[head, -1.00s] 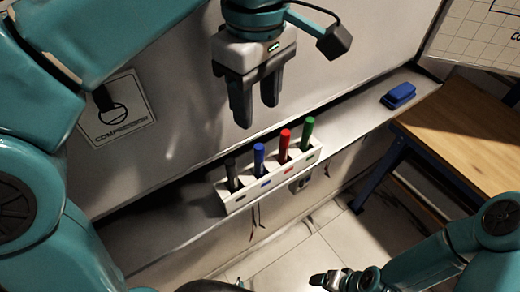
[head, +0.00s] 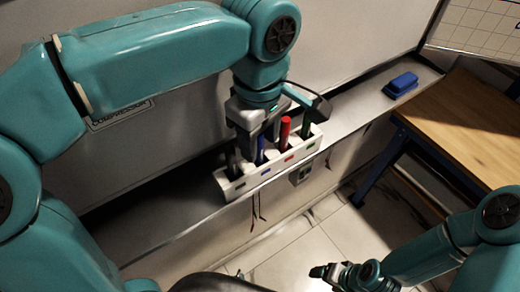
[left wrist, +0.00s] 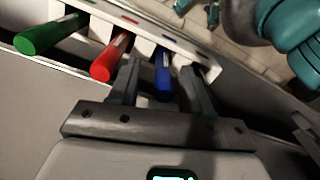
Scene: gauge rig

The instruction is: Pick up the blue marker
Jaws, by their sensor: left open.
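The blue marker (head: 261,154) stands upright in a white holder (head: 236,187), in a row with a black marker (head: 232,163), a red marker (head: 285,131) and a green marker (head: 305,126). My left gripper (head: 256,150) is open and low over the holder at the blue marker, partly hiding it in the head view. In the left wrist view, the blue marker (left wrist: 163,78) lies between the two open fingers, with no clear contact seen. The red marker (left wrist: 108,58) is just left of the fingers. My right gripper (head: 328,272) is low at the front, too small to read.
The holder sits on a narrow grey ledge (head: 165,222) along a pale board. A blue eraser (head: 401,84) lies further right on the ledge. A wooden table (head: 470,125) stands at the right. Tiled floor (head: 300,235) shows below the ledge.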

